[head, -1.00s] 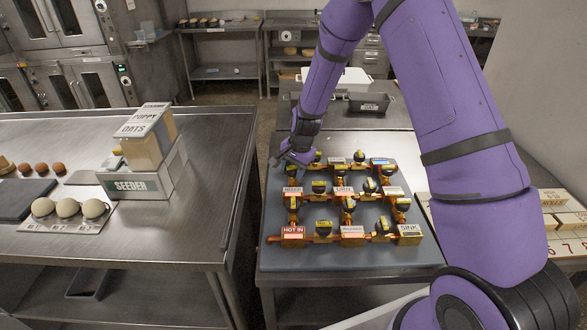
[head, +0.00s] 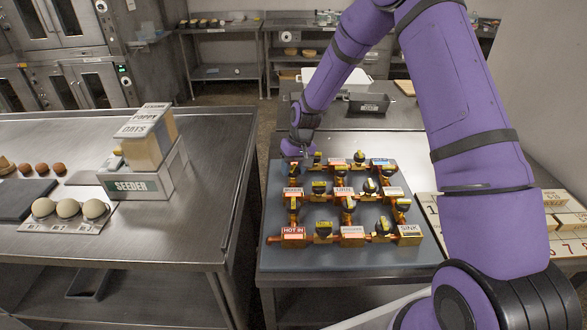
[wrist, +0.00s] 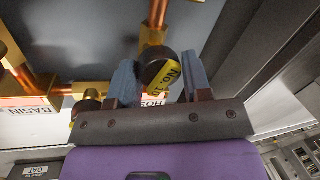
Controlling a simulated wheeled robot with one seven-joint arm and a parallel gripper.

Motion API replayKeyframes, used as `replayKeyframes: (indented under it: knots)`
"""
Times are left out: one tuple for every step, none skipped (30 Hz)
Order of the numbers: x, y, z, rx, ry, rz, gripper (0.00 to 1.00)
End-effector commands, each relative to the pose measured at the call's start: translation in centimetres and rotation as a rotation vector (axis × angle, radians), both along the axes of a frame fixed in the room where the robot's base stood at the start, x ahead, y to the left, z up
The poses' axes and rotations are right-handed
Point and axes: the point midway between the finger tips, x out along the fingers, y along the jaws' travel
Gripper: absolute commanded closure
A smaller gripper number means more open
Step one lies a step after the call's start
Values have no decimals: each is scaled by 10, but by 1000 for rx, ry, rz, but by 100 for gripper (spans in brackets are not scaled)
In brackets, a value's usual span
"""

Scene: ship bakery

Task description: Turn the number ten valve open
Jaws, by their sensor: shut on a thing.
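A dark round valve knob (wrist: 158,66) with a yellow label sits between the two blue-grey fingers of my gripper (wrist: 159,80) in the wrist view. The label reads "No. 1" and its last part is unclear. The fingers are shut on this knob. A copper pipe with a brass fitting (wrist: 152,36) runs from it. In the head view my gripper (head: 302,157) is at the back left corner of the valve board (head: 278,178). The knob it holds is mostly hidden there by the hand.
Several black-handled valves, such as one on the front row (head: 323,229), fill the rest of the board among copper pipes. A "HOT IN" plate (head: 293,233) is at front left, a "SINK" plate (head: 409,231) at front right. A seeder (head: 145,172) stands on the left table.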

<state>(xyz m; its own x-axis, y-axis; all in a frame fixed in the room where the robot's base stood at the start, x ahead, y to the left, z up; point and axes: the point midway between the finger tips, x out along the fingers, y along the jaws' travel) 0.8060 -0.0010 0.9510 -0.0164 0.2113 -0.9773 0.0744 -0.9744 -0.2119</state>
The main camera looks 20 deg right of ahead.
Motion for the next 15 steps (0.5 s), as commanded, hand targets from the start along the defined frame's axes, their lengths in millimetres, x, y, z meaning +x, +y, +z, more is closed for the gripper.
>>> replayKeyframes:
  knots:
    - [0, -3, -1, -2, 3, 38, 79]
    - [0, -3, -1, -2, 3, 63, 79]
    - [1, -3, -1, -2, 1, 97, 79]
    - [0, -2, -1, -2, 2, 121, 79]
    - [0, -2, -1, -2, 2, 146, 79]
    - [1, -2, -1, -2, 2, 174, 79]
    - [1, -2, -1, -2, 1, 196, 79]
    - [1, -2, -1, -2, 2, 215, 79]
    - [1, -3, -1, -2, 3, 242, 79]
    - [1, -3, -1, -2, 3, 260, 79]
    - [1, -3, -1, -2, 2, 277, 79]
    - [1, -3, -1, -2, 2, 296, 79]
    - [1, -2, -1, -2, 1, 310, 79]
    - [1, -2, -1, -2, 1, 325, 79]
    - [1, -2, -1, -3, 2, 340, 79]
